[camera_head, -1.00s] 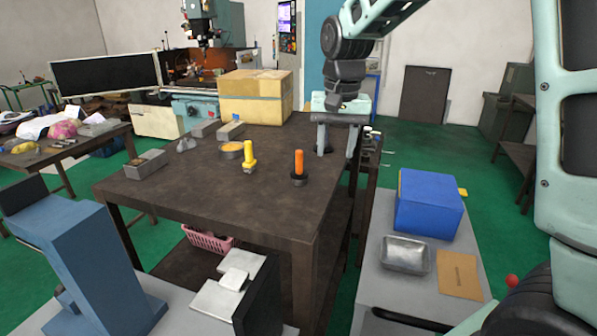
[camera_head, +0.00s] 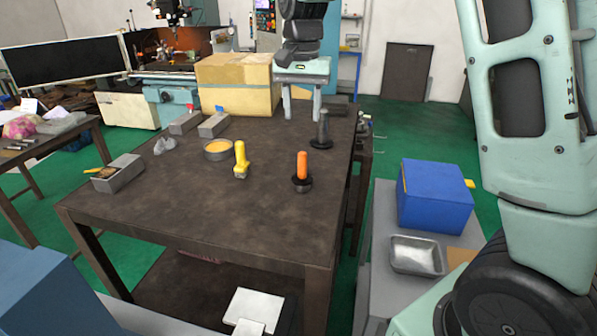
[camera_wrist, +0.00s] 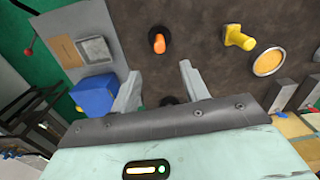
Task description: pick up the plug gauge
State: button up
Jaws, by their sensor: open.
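Three upright handled tools stand on the brown table (camera_head: 180,205): an orange-handled one in a dark round base (camera_head: 302,170), a yellow one (camera_head: 240,160), and a dark grey one on a round base (camera_head: 321,130). I cannot tell for certain which is the plug gauge. My gripper (camera_head: 302,102) is open and empty, fingers down, above the far right of the table, behind the dark tool.
A round tin with yellow contents (camera_head: 218,150), grey blocks (camera_head: 213,126) and a grey open box (camera_head: 118,173) stand on the table. A cardboard box (camera_head: 238,85) is at the back. A blue box (camera_head: 434,195) and metal tray (camera_head: 416,255) sit right. The table's front is clear.

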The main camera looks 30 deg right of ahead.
aim_at(302, 153)
notch_tip(302, 153, down, 9)
jog(key=p, duration=0.2)
jog(key=shift+f+p, duration=0.2)
jog(key=shift+p, duration=0.15)
jog(key=shift+d+f+p, duration=0.1)
jog(key=shift+f+p, duration=1.35)
jog(key=shift+f, duration=1.2)
grip_shut()
